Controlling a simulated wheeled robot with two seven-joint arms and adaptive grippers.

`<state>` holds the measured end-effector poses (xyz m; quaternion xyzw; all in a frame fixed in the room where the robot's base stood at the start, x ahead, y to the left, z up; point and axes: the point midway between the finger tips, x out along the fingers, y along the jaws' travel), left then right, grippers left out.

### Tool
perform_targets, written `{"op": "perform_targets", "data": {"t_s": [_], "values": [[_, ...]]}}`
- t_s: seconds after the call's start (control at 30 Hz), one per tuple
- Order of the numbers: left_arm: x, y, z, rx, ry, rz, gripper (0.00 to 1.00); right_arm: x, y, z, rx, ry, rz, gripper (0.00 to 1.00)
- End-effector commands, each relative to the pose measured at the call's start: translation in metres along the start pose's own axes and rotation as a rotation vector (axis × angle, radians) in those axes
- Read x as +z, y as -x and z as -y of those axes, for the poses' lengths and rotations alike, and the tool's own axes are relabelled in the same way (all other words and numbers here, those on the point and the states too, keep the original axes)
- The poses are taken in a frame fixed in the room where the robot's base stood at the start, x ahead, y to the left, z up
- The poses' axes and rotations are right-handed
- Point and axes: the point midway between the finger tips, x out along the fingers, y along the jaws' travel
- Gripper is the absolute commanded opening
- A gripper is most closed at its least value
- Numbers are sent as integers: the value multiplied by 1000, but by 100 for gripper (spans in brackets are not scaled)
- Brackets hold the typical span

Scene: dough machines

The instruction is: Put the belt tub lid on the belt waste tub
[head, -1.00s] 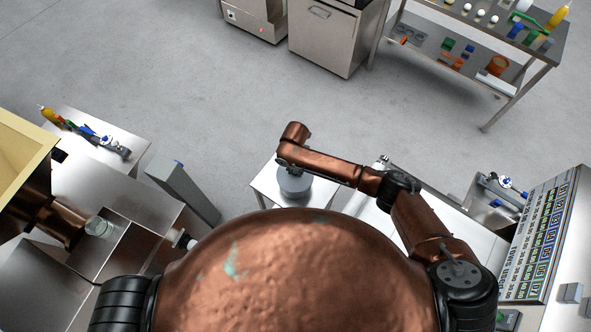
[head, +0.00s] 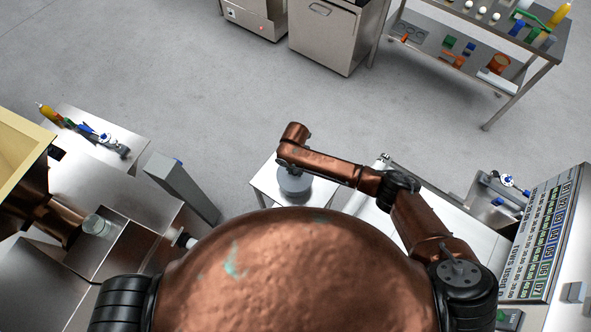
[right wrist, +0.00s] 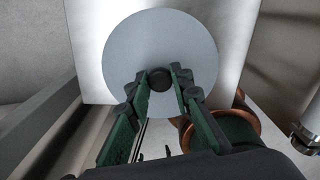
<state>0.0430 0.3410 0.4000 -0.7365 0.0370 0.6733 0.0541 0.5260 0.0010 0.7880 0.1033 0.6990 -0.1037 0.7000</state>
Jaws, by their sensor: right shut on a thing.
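The belt tub lid (right wrist: 135,45) is a flat grey disc with a black knob at its middle. In the right wrist view my right gripper (right wrist: 162,80) has its fingers on both sides of the knob and is shut on it. In the head view the lid (head: 294,186) shows partly below my right wrist, over a small white-topped table. Whether the lid touches anything underneath cannot be told. I cannot make out the belt waste tub; the lid covers whatever lies under it. My left gripper is not in view.
The small table's white top (head: 265,182) shows around the lid. A grey post-like unit (head: 182,188) stands to its left, and a long white surface (head: 450,215) lies to its right. Open floor (head: 210,100) stretches beyond, up to steel cabinets (head: 325,38).

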Motion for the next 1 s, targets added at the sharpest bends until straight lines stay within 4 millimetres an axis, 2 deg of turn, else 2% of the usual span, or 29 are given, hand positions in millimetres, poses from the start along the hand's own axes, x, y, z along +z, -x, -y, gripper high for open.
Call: {"op": "perform_targets", "data": {"t_s": [0.3,0.33,0.6,0.87,1.0], "values": [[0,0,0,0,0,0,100,0,0,0,0,0,0,0],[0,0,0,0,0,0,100,0,0,0,0,0,0,21],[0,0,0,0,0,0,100,0,0,0,0,0,0,40],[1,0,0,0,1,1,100,0,0,0,0,0,0,41],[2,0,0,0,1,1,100,1,8,0,0,0,1,41]]}}
